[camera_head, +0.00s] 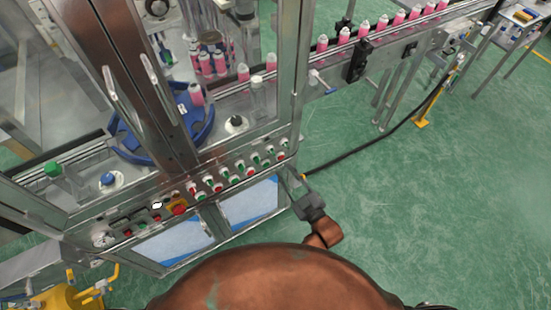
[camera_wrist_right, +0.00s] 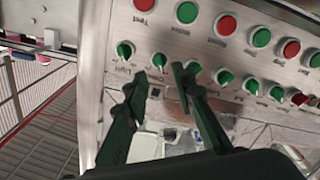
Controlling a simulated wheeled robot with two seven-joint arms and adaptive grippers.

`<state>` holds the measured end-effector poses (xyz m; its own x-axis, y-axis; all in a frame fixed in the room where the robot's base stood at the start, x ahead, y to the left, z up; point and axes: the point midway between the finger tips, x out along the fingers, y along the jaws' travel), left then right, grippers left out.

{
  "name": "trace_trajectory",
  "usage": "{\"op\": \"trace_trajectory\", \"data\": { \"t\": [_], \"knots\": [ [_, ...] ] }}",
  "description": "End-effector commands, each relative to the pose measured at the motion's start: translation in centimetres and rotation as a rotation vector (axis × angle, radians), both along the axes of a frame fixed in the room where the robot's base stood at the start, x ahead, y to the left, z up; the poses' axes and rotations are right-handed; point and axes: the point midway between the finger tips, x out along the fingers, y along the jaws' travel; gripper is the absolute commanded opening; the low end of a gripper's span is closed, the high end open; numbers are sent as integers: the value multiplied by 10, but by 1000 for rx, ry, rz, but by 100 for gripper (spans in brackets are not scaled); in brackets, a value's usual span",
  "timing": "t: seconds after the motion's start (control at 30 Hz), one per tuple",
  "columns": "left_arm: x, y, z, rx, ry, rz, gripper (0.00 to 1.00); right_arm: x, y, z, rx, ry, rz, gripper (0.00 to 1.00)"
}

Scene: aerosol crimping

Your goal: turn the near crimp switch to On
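The control panel (camera_head: 235,172) runs along the front of the machine with rows of red and green controls. In the right wrist view, a lower row of green switch knobs lies ahead of my right gripper (camera_wrist_right: 159,71). Its fingers are apart and empty. One green knob (camera_wrist_right: 159,60) appears between and just beyond the fingertips; another green knob (camera_wrist_right: 125,50) is to its left. Labels are upside down and small, so I cannot tell which is the near crimp switch or its setting. In the head view, my right gripper (camera_head: 294,174) is at the panel's right end. My left gripper is out of view.
Red and green buttons (camera_wrist_right: 228,25) fill the panel's upper row. Metal door handles (camera_head: 125,103) stick out above the panel. A conveyor (camera_head: 385,45) with pink-bodied cans extends to the upper right. The green floor (camera_head: 430,200) at right is mostly clear, apart from a black cable.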

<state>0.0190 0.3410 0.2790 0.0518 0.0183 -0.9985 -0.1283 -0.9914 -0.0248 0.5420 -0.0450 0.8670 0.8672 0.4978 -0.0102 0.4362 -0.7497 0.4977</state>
Motion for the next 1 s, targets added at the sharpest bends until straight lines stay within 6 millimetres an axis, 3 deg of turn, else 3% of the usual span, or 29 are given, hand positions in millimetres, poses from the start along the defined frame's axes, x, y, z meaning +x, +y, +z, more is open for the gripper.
{"op": "trace_trajectory", "data": {
  "t": [0.1, 0.5, 0.93, 1.0],
  "knots": [
    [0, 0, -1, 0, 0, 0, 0, 7, 6, 8, 3, -15, 4, 24],
    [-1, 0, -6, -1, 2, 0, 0, 57, 34, 6, 4, -12, 3, 24],
    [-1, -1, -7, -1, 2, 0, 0, 67, 40, 6, 2, -10, 2, 24],
    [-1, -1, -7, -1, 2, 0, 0, 67, 40, 6, 2, -10, 2, 20]
  ]
}}
